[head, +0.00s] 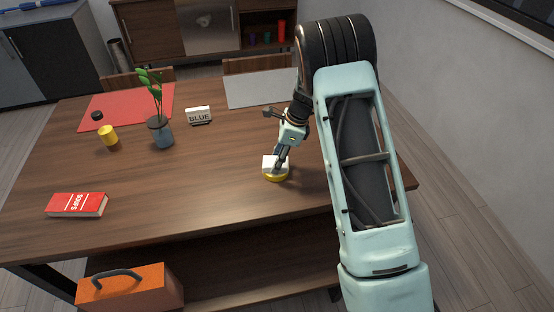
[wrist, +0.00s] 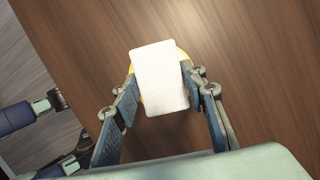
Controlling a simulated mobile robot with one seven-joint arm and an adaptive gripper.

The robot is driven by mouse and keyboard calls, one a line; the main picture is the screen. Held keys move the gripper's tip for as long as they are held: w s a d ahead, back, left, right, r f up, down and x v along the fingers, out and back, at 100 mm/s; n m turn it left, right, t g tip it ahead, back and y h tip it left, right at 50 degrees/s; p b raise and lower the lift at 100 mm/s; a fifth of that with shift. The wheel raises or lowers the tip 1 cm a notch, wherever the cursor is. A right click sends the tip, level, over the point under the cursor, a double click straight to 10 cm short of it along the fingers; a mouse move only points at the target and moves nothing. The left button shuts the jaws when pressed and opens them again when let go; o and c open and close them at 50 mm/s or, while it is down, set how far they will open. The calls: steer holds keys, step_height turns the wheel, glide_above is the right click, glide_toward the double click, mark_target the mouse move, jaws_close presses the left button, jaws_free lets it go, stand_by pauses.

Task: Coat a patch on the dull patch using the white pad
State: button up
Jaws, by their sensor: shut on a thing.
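The white pad (head: 271,161) is in my gripper (head: 281,159), low over the right front part of the wooden table (head: 200,195). In the wrist view the white pad (wrist: 160,80) sits between the two fingers of my gripper (wrist: 160,77), which are shut on its sides. A round yellow thing (head: 276,177) lies directly under the pad; a yellow rim (wrist: 183,53) shows behind the pad in the wrist view. I cannot tell whether pad and yellow thing touch. I cannot make out a distinct dull patch on the wood.
A red book (head: 77,205) lies at the left front. Red (head: 128,107) and grey (head: 262,88) mats lie behind. The table's middle is clear.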

stand_by(0.3)
steer(key=shift+r+p, duration=2.55)
steer(key=shift+r, duration=0.95)
